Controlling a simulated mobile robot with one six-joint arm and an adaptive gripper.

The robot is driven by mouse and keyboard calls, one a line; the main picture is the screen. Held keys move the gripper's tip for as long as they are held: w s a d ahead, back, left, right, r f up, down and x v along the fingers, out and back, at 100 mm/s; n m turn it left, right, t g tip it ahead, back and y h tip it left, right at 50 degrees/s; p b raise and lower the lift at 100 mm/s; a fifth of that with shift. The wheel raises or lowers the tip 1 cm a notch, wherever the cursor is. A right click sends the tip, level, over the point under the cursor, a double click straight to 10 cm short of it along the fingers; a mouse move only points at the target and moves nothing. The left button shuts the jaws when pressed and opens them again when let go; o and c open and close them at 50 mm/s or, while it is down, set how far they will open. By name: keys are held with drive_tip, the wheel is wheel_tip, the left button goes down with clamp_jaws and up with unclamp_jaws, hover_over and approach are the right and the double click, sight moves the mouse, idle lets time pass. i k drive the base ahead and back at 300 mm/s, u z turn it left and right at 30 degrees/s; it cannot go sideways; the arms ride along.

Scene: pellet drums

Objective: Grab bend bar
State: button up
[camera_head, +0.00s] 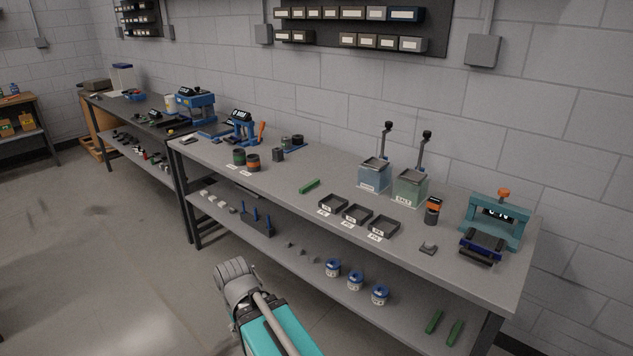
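A short green bar (309,186) lies flat on the grey tabletop, left of the small dark trays. Two more green bars lie side by side on the lower shelf at the right, a left one (433,322) and a right one (454,332). No label shows which of these is the bend bar. A teal machine (497,217) with an orange knob and a display stands at the table's right end. Part of my arm, teal and grey, shows at the bottom centre in front of the table. My gripper's fingers are not in view.
Three dark trays (357,215), two clear pellet drums (410,188) with levers and an orange-black canister (432,211) stand on the long table (285,195). Blue-lidded jars (355,280) and a dark rack (256,224) are on the lower shelf. Floor at the left is clear.

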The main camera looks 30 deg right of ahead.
sight(307, 187)
drive_tip(key=z, duration=0.4)
drive_tip(key=i, duration=0.9)
drive_tip(key=z, duration=0.45)
drive_tip(key=k, duration=0.95)
drive_tip(key=z, duration=0.15)
drive_tip(key=i, duration=1.05)
